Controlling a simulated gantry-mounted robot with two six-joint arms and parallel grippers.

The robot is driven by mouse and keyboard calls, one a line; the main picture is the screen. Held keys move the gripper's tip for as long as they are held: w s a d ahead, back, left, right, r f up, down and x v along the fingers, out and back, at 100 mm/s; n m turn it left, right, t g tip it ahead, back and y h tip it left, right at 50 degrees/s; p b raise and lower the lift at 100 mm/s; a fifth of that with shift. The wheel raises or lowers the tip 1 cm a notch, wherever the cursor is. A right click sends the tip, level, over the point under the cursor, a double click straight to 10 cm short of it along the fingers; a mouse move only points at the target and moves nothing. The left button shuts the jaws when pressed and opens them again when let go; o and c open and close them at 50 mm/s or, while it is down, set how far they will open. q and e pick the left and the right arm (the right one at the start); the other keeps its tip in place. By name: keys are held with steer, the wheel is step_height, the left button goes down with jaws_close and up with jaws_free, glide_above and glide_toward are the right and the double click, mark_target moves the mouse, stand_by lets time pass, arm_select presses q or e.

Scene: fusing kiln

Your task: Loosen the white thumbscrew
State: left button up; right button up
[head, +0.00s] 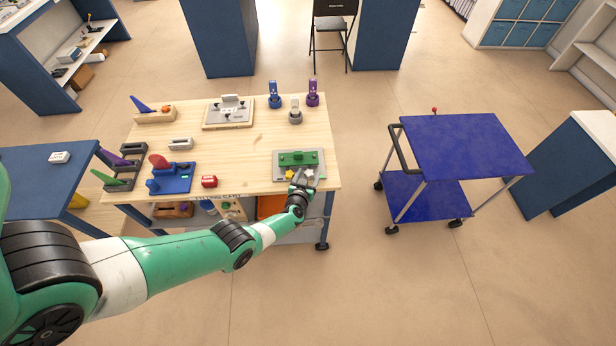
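A grey fixture plate (318,170) lies at the right front of the wooden workbench, with a green block (298,158) on it. In front of the block are a small white star-shaped thumbscrew (309,173) and a yellow star-shaped one (290,174). My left gripper (302,179) is right at the plate's front edge, beside the white thumbscrew and close to the yellow one. It is too small in view to tell whether it touches the white thumbscrew or whether its fingers are open or shut. My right gripper is not in view.
The workbench (235,142) also bears a red block (209,181), a blue fixture (172,178), a grey-white plate (228,112) and upright blue, grey and purple pieces at the back. A blue cart (465,145) stands apart to the right. The bench's middle is clear.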

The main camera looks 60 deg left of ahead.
arm_select(q)
jaws_close()
steer(key=shift+f+g, duration=0.1)
steer(key=shift+g, duration=0.2)
steer(key=shift+w+d+f+n+g+y+b, duration=0.15)
steer(key=shift+n+g+y+b, duration=0.2)
steer(key=shift+n+b, duration=0.25)
steer(key=n+g+b, duration=0.1)
steer(key=b, duration=0.2)
steer(key=n+g+y+b, duration=0.1)
steer(key=n+g+b, duration=0.1)
steer(key=b, duration=0.1)
steer(key=w+f+n+g+y+b, duration=0.1)
steer(key=n+g+b, duration=0.1)
steer(key=b, duration=0.1)
steer(key=shift+d+g, duration=0.1)
steer(key=shift+g, duration=0.15)
steer(key=n+g+b, duration=0.1)
steer(key=b, duration=0.4)
steer(key=n+g+b, duration=0.2)
steer(key=b, duration=0.3)
steer(key=n+g+b, duration=0.1)
steer(key=g+b, duration=0.1)
steer(key=b, duration=0.4)
steer(key=shift+w+r, duration=0.2)
steer(key=shift+r, duration=0.1)
steer(key=shift+r+n+h+b, duration=0.25)
steer(key=shift+n+b, duration=0.15)
steer(key=shift+b, duration=0.2)
steer(key=shift+r, duration=0.1)
